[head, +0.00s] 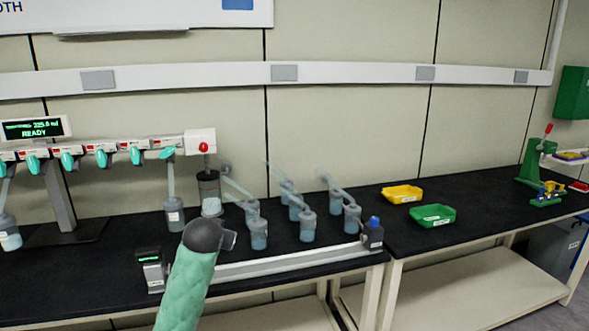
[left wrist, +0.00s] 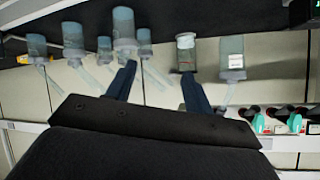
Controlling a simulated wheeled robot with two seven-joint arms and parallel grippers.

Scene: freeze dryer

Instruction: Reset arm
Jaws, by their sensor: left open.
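My left arm (head: 187,275), in a green sleeve with a dark grey end, rises from the bottom of the head view in front of the bench. My left gripper (left wrist: 158,72) shows in the left wrist view, which is upside down. Its two dark fingers are apart with nothing between them, and flasks appear beyond them. I cannot make out its fingers in the head view. My right gripper is in neither view. The freeze dryer (head: 62,205) stands at the left with its display reading READY.
Several flasks (head: 259,235) with slanted tubes stand behind a low rail (head: 290,263) on the black bench (head: 330,200). A flask (head: 174,215) hangs from the manifold. Yellow (head: 402,194) and green (head: 432,216) trays lie to the right, with clear bench around them.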

